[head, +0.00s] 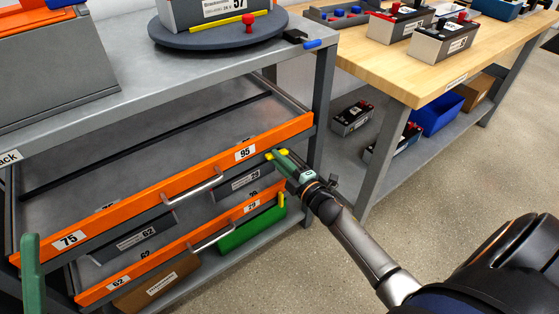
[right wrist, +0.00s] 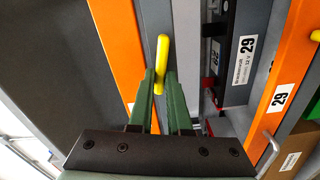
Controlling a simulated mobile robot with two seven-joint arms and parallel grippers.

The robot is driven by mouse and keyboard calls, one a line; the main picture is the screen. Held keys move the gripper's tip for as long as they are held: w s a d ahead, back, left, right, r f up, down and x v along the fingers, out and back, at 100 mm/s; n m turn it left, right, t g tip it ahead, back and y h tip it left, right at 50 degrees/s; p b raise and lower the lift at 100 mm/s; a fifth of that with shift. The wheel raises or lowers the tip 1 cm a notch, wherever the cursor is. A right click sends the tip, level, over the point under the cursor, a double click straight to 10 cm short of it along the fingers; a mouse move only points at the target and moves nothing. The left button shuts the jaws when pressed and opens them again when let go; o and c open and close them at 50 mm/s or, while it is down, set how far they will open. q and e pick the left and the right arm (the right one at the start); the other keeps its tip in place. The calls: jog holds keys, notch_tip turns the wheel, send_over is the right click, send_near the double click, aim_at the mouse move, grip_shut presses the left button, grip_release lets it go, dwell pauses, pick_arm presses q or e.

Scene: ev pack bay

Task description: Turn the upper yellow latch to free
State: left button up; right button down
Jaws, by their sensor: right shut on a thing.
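The upper yellow latch (head: 283,152) is at the right end of the upper orange drawer front (head: 180,185), just below its edge. My right gripper (head: 276,156) reaches it from the right, and its green fingers are shut on it. In the right wrist view, the latch (right wrist: 162,55) is a yellow bar between the fingertips (right wrist: 160,76), extending beyond them. The part deep between the fingers is hidden. A green finger of my left gripper (head: 30,265) shows at the lower left, beside the drawer front; its opening cannot be told.
A lower yellow latch (head: 281,199) is on the lower orange drawer (head: 180,243), near a green pack (head: 250,229). Metal handles (head: 193,188) stick out from the drawer fronts. The rack's grey post (head: 321,120) stands close behind my right gripper. The floor (head: 400,215) at right is clear.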

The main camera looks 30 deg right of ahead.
jog(key=shift+f+n+b, duration=0.35)
jog(key=shift+n+b, duration=0.15)
jog(key=shift+n, duration=1)
jog(key=c, duration=0.9)
grip_release()
jog(key=shift+o, duration=0.2)
jog(key=shift+s, duration=0.1)
jog(key=s+p, duration=0.2)
jog(key=s, duration=1)
jog(key=shift+s+d, duration=0.15)
jog(key=shift+d, duration=0.3)
